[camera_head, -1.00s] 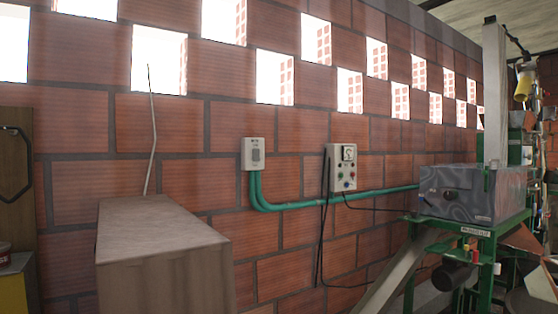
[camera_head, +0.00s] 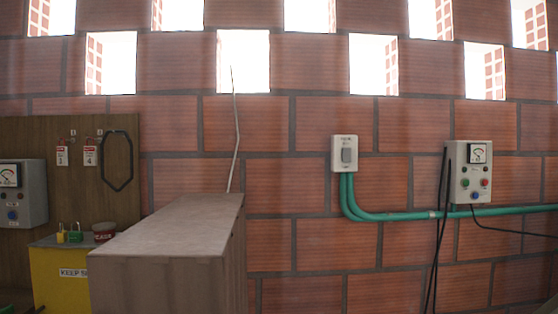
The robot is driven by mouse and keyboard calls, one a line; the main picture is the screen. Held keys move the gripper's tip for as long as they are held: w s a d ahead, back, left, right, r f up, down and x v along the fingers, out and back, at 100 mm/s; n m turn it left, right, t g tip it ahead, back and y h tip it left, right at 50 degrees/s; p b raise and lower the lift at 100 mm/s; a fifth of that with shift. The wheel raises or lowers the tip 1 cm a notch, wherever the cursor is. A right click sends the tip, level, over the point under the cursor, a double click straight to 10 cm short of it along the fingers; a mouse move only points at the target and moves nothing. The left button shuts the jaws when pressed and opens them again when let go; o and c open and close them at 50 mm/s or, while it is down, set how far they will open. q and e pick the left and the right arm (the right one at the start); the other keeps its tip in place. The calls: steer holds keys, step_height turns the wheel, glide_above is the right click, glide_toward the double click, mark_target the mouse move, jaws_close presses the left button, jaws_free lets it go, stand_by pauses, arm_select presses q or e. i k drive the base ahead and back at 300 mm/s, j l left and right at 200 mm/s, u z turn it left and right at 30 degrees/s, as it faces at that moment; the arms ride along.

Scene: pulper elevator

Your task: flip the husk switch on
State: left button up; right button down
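A small pale switch box (camera_head: 344,154) with a grey rocker is fixed on the brick wall, right of the middle. Its printed label is too small to read, and I cannot tell whether the rocker is on or off. A larger control box (camera_head: 470,172) with a dial meter and several coloured buttons and knobs hangs further right. Another grey box (camera_head: 22,194) with a meter and knobs is at the left edge. I cannot tell from labels which one is the husk switch. Neither of my grippers is in view.
A tall brownish-grey block (camera_head: 165,262) stands left of the switch box, in front of the wall. A yellow box (camera_head: 60,282) with padlocks on top sits behind it at left, below a wooden board (camera_head: 95,198). Green conduit (camera_head: 395,215) runs along the wall.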

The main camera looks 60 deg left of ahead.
mark_target(346, 152)
steer(key=i+u, duration=0.15)
steer(key=u, duration=0.3)
steer(key=i+u, duration=0.15)
steer(key=u, duration=0.25)
steer(key=i+u, duration=0.15)
steer(key=u, duration=0.3)
steer(key=i+l+u, duration=0.1)
steer(key=u, duration=0.3)
steer(key=i+l+u, duration=0.15)
steer(key=u, duration=0.3)
steer(key=i+l+u, duration=0.4)
steer(key=k+j, duration=0.1)
